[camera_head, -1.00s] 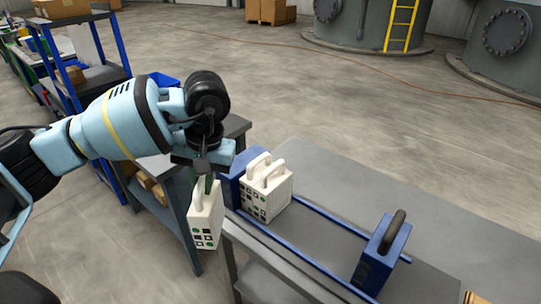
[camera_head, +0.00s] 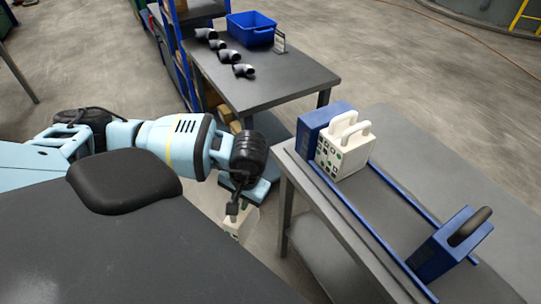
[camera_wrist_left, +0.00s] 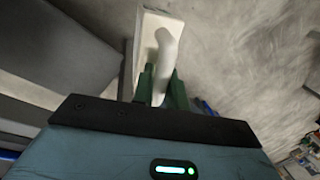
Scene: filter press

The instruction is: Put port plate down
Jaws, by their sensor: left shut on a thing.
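A white port plate (camera_head: 240,222) hangs from my left gripper (camera_head: 233,207), low in the gap to the left of the press table. In the left wrist view the plate (camera_wrist_left: 176,24) shows its top edge and white loop handle (camera_wrist_left: 163,60). The green fingers of my left gripper (camera_wrist_left: 160,92) are shut on that handle. In the head view most of the held plate is hidden by the gripper and my own body. The right gripper is not in view.
White plates (camera_head: 345,147) with handles stand against the blue end block (camera_head: 314,125) of the press on the grey table (camera_head: 318,205). A blue block (camera_head: 449,243) with a black handle sits at the rails' near end. Another table (camera_head: 270,94) holds black elbows (camera_head: 228,55) and a blue bin (camera_head: 251,27).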

